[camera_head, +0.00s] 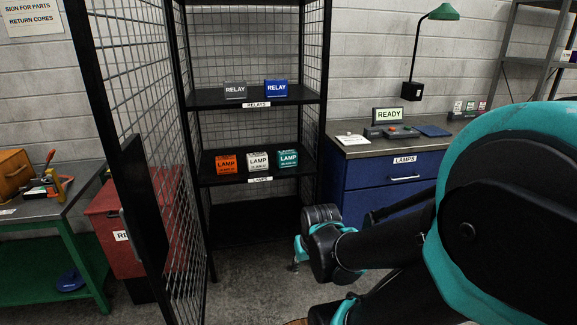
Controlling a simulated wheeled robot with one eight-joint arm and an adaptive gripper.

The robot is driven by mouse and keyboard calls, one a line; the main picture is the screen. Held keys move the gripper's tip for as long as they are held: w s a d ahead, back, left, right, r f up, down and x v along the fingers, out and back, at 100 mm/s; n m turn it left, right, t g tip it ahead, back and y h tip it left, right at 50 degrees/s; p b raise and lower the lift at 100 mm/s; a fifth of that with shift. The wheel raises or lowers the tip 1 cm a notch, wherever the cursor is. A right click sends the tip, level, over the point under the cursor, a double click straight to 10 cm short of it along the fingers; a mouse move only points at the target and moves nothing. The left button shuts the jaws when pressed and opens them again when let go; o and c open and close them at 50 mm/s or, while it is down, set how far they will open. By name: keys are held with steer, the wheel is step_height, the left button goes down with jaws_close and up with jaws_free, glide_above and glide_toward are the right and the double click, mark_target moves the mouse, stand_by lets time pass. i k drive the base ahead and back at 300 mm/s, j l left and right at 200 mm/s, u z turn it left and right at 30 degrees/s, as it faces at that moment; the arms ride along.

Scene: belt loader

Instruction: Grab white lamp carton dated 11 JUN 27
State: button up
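A white lamp carton (258,162) stands upright on the lower shelf of the open mesh cage, above the LAMPS label. It is between an orange lamp carton (227,164) on its left and a teal lamp carton (287,159) on its right. Each has a small date line under LAMP, too small to read surely here. My gripper (297,262) seems to be at the far end of my arm, low in front of the cage's right side, below the shelf and apart from the cartons. My arm hides much of it, so its fingers do not show clearly.
The cage door (150,150) stands open at left. A grey relay carton (235,90) and a blue one (276,89) sit on the upper shelf. A blue drawer cabinet (365,186) stands right of the cage. A red bin (110,215) is behind the door.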

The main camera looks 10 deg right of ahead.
mark_target(257, 161)
steer(key=i, duration=1.7)
